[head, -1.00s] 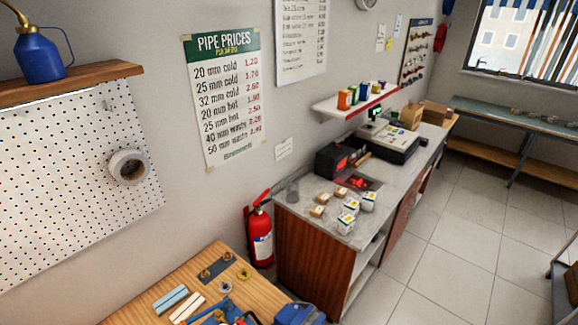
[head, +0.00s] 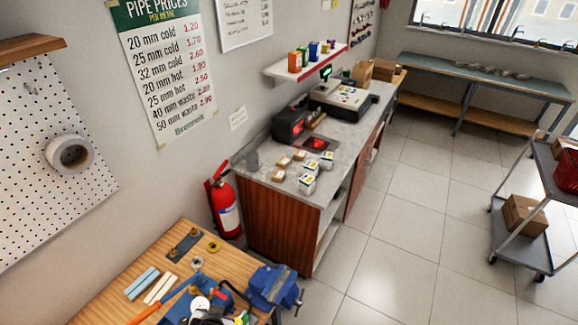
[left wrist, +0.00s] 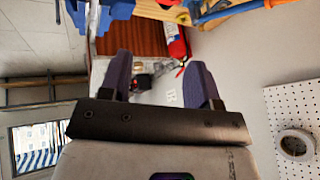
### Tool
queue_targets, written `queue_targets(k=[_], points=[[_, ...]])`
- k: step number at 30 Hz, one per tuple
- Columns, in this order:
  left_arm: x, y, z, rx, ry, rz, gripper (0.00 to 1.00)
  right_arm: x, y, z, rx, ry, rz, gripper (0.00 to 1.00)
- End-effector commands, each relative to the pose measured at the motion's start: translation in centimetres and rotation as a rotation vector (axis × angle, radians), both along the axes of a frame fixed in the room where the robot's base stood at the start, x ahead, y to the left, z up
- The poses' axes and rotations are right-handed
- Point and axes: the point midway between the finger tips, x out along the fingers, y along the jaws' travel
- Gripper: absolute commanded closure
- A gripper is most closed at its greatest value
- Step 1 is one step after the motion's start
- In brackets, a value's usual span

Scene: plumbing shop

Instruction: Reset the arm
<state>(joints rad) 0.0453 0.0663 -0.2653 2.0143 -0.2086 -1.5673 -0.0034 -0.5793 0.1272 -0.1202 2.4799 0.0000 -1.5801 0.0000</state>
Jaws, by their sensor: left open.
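My left gripper (left wrist: 160,72) shows in the left wrist view, its two purple-grey fingers spread apart. It is open, and I see nothing held between the fingers. Beyond the gap are the pale counter and dark items on it, with the wood cabinet side above. Neither of my grippers shows in the head view. My right gripper is in none of the views.
A wooden bench with a blue vise (head: 273,287) and several tools is at the bottom. A red fire extinguisher (head: 225,207) stands by the counter (head: 268,183). A grey trolley (head: 519,262) is at the right. The tiled floor (head: 405,235) between is clear.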

Motion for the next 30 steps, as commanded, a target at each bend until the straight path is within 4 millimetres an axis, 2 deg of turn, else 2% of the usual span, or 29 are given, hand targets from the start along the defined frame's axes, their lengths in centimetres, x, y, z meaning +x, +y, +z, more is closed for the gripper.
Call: queue_targets(k=[3,7,10,15,18,21,24,30], points=[[-4.6,-0.1,2.9,-0.144,-0.049,-0.021,0.43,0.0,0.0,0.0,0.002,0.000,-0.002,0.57],[-10.3,0.8,4.5,-0.225,-0.065,-0.031,0.43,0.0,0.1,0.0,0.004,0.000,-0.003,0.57],[-13.9,1.9,3.9,-0.221,-0.031,-0.008,0.43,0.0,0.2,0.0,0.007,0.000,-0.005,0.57],[-19.0,3.0,0.5,-0.201,0.102,0.020,0.43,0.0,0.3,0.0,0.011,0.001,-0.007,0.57],[-21.3,3.0,-0.8,-0.197,0.159,0.024,0.43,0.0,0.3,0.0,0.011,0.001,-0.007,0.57],[-22.7,3.1,-1.5,-0.196,0.194,0.027,0.43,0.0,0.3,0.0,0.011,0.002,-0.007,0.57],[-23.4,3.0,-1.8,-0.196,0.210,0.029,0.43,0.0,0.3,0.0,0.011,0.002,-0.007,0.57],[-23.5,3.0,-1.9,-0.195,0.214,0.029,0.43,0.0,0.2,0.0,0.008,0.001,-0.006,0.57]])
